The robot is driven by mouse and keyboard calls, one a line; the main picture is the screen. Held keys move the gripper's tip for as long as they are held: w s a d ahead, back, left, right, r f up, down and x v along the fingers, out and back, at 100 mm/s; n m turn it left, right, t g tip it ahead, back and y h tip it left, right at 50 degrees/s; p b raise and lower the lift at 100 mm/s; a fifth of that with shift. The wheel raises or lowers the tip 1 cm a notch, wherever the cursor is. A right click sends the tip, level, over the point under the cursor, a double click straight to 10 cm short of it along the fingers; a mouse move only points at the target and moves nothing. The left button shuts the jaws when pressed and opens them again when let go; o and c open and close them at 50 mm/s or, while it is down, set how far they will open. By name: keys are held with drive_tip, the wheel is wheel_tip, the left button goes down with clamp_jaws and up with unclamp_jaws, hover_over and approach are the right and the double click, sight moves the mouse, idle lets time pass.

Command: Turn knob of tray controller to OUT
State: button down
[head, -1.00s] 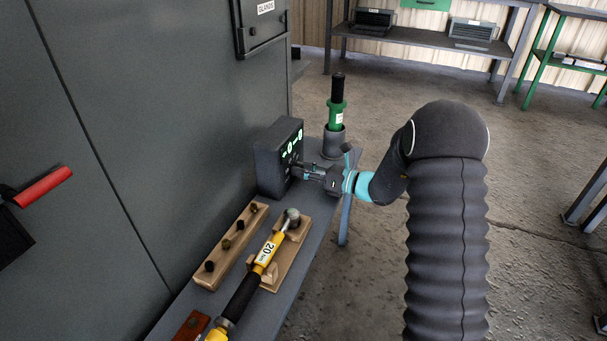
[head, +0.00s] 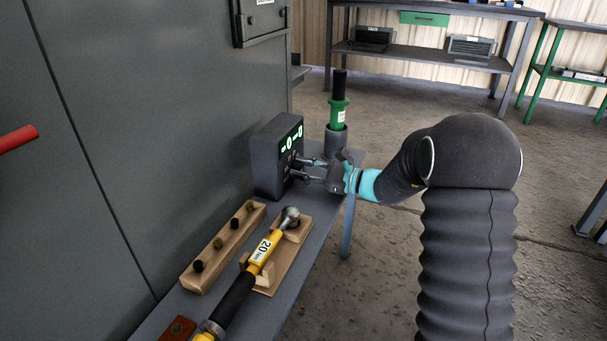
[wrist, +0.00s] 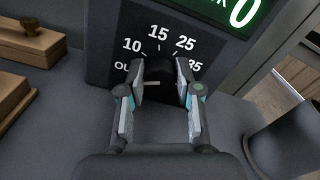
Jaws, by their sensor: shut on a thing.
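The tray controller (head: 267,166) is a dark box with a lit green display, standing on the bench against the grey enclosure. In the wrist view its face (wrist: 110,28) shows the marks 10, 15, 25 and 35, and a label starting "OU" at left, partly hidden by a finger. The black knob (wrist: 161,70) sits between my fingertips, with a pale line on it pointing left, roughly toward the "OU" side. My gripper (wrist: 160,78) is shut on the knob, one finger on each side. In the head view my gripper (head: 300,170) reaches the controller from the right.
A yellow 20 Nm torque wrench (head: 262,252) lies on a wooden cradle in front of the controller. A wooden block (head: 222,250) with several dark pegs lies beside it. A green-and-black tool (head: 338,112) stands in a grey holder (head: 336,142) behind my gripper.

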idle(0.4)
drive_tip(key=c, duration=0.8)
unclamp_jaws()
drive_tip(key=shift+d, duration=0.1)
drive_tip(key=v, duration=1.1)
drive_tip(key=shift+s+d, duration=0.15)
drive_tip(key=shift+d, duration=0.25)
